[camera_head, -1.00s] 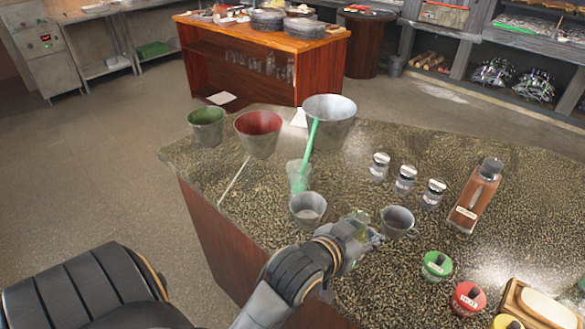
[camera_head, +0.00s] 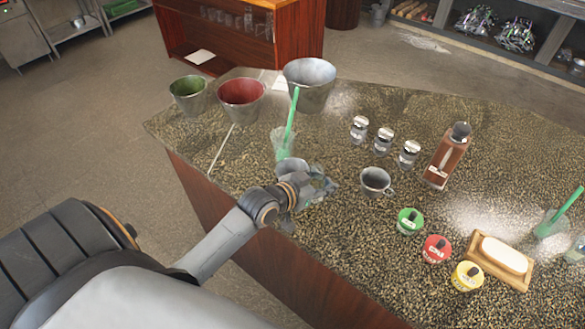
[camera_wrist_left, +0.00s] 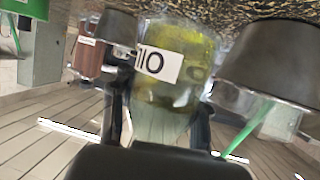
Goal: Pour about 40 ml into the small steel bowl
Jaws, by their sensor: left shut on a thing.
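The small steel bowl (camera_head: 291,166) stands on the speckled counter near its front edge, partly hidden behind my left gripper (camera_head: 316,187). The left gripper is shut on a clear glass oil bottle (camera_wrist_left: 175,85) with yellow-green liquid. In the wrist view the scene is upside down, and the bottle's inverted label seems to read OIL. The bottle looks nearly upright, just beside a dark steel vessel (camera_wrist_left: 278,62) that seems to be the bowl. In the head view the bottle is mostly hidden by the gripper. I cannot see any stream of oil. My right gripper is out of view.
A steel mug (camera_head: 375,181) stands right of the gripper. A glass with a green straw (camera_head: 283,143) stands behind the bowl.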

